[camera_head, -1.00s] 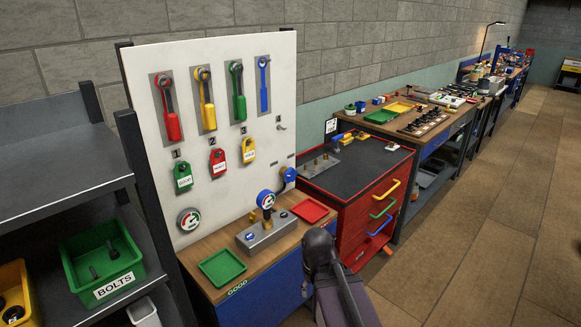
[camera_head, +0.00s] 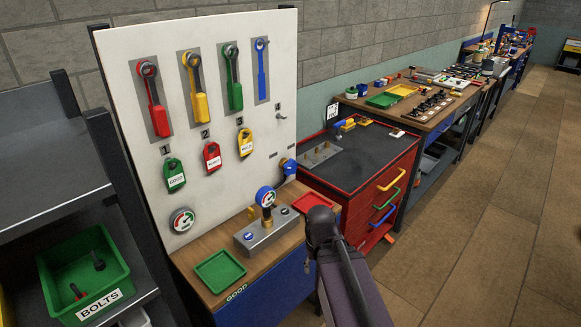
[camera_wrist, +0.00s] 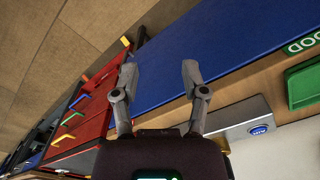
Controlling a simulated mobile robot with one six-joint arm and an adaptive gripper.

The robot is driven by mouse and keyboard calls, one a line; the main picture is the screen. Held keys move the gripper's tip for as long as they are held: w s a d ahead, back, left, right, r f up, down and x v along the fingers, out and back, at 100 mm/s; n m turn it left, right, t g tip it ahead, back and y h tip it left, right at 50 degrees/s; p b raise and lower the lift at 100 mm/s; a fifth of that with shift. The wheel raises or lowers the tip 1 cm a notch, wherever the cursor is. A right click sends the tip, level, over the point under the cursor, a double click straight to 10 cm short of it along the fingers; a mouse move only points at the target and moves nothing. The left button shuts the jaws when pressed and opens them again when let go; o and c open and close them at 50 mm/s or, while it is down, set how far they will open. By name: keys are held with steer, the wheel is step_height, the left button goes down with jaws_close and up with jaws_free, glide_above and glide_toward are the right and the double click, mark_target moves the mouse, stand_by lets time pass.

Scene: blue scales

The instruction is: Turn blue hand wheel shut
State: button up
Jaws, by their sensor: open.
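A blue round part (camera_head: 289,167), which looks like the hand wheel, is at the lower right of the white panel (camera_head: 240,90). It is small here, and its turned position cannot be told. My gripper (camera_wrist: 158,66) is open and empty in the wrist view, in front of the bench's blue front (camera_wrist: 215,55). It is touching nothing that I can see. In the head view my arm is at the bench's right end, to the right of and nearer than the wheel, and its fingers are hidden. The wheel is not seen in the wrist view.
A metal block (camera_head: 268,236) with a blue-rimmed gauge (camera_head: 266,196) stands on the wooden bench top. A green tray (camera_head: 220,270) and a red tray (camera_head: 312,203) lie beside it. A red drawer cabinet (camera_head: 375,195) stands to the right. Open floor (camera_head: 480,230) lies further right.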

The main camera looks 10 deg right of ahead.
steer(key=o, duration=0.6)
steer(key=shift+w, duration=0.2)
steer(key=n+t+y+b, duration=0.2)
steer(key=n+t+y, duration=0.55)
steer(key=t, duration=0.35)
glide_toward(293, 167)
steer(key=v, duration=0.2)
steer(key=shift+s+r+n, duration=0.2)
steer(key=shift+s+n, duration=0.05)
steer(key=shift+w+a+f, duration=0.1)
steer(key=b+x, duration=0.4)
steer(key=x, duration=0.7)
steer(key=shift+w+a+f, duration=0.1)
steer(key=shift+w, duration=0.2)
steer(key=shift+b+x, duration=0.55)
steer(key=shift+x, duration=0.4)
